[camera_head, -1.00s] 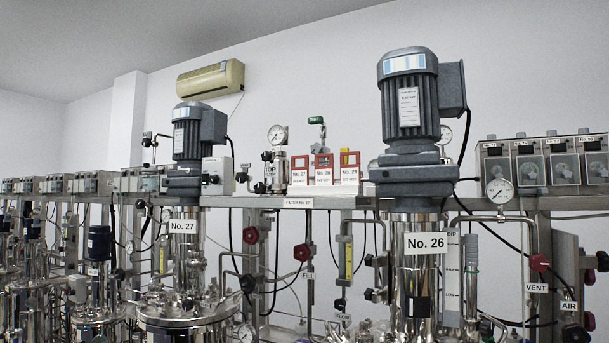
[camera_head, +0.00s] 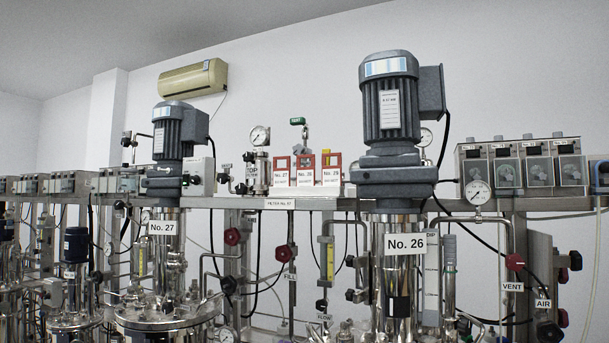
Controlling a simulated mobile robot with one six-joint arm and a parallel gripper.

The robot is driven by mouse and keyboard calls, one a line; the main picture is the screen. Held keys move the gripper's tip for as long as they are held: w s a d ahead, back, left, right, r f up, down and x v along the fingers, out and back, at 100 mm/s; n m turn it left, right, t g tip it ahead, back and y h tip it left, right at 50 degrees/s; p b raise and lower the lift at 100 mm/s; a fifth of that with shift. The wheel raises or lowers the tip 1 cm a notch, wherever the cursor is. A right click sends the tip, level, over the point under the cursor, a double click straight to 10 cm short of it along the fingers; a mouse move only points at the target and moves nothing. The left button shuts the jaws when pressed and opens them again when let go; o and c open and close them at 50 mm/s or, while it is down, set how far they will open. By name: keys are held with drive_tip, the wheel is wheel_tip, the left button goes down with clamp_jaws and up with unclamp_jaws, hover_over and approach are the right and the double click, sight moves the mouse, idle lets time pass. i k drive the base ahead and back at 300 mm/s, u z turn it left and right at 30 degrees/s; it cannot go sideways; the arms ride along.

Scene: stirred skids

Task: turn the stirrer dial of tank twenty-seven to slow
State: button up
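Tank twenty-seven (camera_head: 168,318) stands at the left, a shiny steel vessel with a white "No. 27" label (camera_head: 163,228) on its neck. A grey stirrer motor (camera_head: 172,135) sits above it. A pale box (camera_head: 199,172) is just right of this motor, with small dark knob-like parts and a green spot at its lower left. I cannot tell whether this box carries the stirrer dial, and no dial setting is readable. My gripper is not in view.
Tank twenty-six (camera_head: 400,290) stands nearer, right of centre, under a large motor (camera_head: 391,110). A steel rail (camera_head: 300,204) runs behind both, bearing red-framed tags (camera_head: 305,170) and a pressure gauge (camera_head: 259,136). Grey control boxes (camera_head: 538,165) with dials line the right. Pipes and cables crowd below.

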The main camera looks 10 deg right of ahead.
sight(195, 180)
drive_tip(key=z, duration=0.1)
drive_tip(key=k, duration=0.55)
drive_tip(key=u, duration=1.65)
drive_tip(key=i, duration=2.3)
drive_tip(key=z, duration=1.9)
